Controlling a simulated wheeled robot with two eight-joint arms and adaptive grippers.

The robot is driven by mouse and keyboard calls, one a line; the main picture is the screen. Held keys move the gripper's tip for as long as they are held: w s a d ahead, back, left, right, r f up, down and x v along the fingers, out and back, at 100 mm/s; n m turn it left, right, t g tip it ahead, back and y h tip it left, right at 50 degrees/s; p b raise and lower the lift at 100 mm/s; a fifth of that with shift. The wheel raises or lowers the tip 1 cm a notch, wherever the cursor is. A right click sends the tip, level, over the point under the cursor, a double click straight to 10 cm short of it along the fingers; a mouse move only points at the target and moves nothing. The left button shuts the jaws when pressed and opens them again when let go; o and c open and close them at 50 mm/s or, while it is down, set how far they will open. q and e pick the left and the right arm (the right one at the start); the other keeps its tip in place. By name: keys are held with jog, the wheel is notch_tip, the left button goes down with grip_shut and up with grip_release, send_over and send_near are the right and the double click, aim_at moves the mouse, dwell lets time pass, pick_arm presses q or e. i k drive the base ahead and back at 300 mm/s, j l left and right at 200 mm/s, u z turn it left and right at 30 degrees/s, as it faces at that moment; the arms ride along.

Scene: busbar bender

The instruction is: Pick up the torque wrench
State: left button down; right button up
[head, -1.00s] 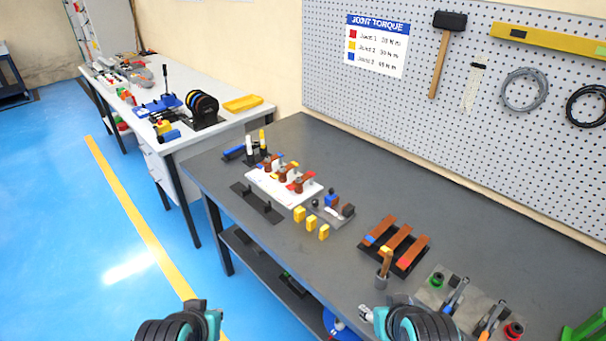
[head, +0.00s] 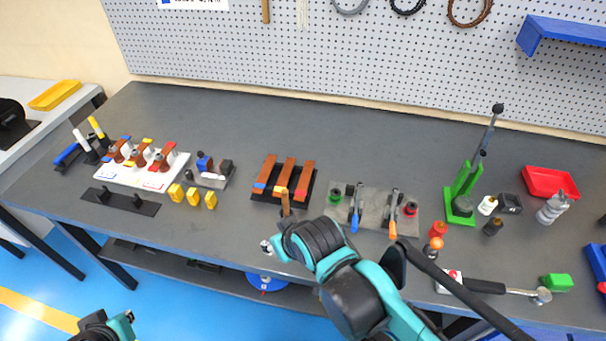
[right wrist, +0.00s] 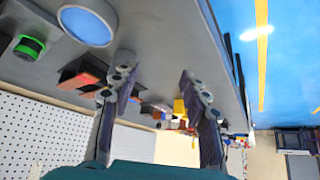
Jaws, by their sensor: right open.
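The torque wrench (head: 490,287) lies on the grey bench near its front edge at the right in the head view. It has a black grip and a silver head that points right. My right gripper (head: 272,246) is at the bench's front edge, well left of the wrench. In the right wrist view my right gripper (right wrist: 156,72) has its fingers apart with nothing between them. The wrench cannot be made out there. My left gripper (head: 122,322) is low at the left, off the bench, and its fingers are too hidden to judge.
Near the wrench stand a green block (head: 555,283), an orange-red knobbed piece (head: 437,236) and a green lever press (head: 462,190). A plate with clamps (head: 375,209) and a rack of copper bars (head: 284,180) lie left of it. The bench's back strip is clear.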

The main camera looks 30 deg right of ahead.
aim_at(540, 295)
jog(key=z, duration=2.95)
jog(key=i+l+u, duration=0.15)
jog(key=l+u, duration=0.15)
jog(key=i+l+u, duration=0.1)
jog(key=l+u, duration=0.15)
jog(key=i+l+u, duration=0.1)
jog(key=l+u, duration=0.2)
jog(key=l, duration=0.1)
